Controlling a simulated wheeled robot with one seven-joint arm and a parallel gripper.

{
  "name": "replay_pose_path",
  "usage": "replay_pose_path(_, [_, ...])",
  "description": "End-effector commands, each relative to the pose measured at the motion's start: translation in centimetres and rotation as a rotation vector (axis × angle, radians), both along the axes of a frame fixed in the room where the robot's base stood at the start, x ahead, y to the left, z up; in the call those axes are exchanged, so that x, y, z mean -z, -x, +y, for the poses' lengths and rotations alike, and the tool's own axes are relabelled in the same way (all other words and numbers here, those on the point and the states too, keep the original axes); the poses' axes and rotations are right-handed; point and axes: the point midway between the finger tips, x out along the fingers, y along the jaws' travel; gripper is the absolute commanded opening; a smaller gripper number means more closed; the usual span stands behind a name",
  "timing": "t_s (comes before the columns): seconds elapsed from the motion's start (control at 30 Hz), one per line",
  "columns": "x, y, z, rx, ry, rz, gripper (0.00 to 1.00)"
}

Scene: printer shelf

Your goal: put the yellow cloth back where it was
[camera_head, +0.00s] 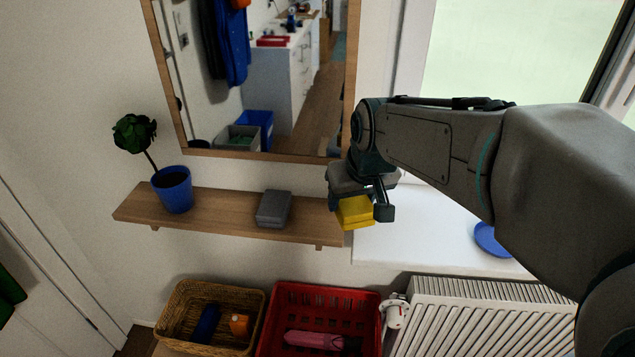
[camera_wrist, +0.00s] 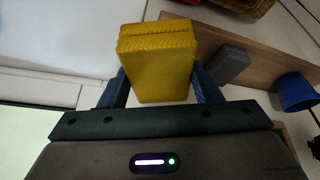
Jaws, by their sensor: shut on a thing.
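The yellow cloth (camera_head: 355,212) is a folded block held in my gripper (camera_head: 362,208), near the right end of the wooden shelf (camera_head: 235,213). In the wrist view the yellow cloth (camera_wrist: 157,62) sits between the two fingers of my gripper (camera_wrist: 158,90), which are shut on its sides. In the head view the cloth overlaps the shelf's right end and the windowsill's left edge. I cannot tell whether it touches either one. A grey folded cloth (camera_head: 274,209) lies on the shelf, left of the yellow one; it also shows in the wrist view (camera_wrist: 228,65).
A blue pot (camera_head: 173,190) with a plant stands on the shelf's left part. Below are a wicker basket (camera_head: 172,310) and a red crate (camera_head: 325,297) with things inside. A white windowsill (camera_head: 425,240) with a blue dish (camera_head: 491,240) is at right, above a radiator (camera_head: 470,315). A mirror hangs above the shelf.

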Motion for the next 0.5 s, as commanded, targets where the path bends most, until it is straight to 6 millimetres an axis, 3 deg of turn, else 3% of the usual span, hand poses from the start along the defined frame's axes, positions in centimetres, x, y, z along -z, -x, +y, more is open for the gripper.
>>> replay_pose_path(0.5, [5.3, -7.6, 4.5, -0.002, 0.000, 0.003, 0.39])
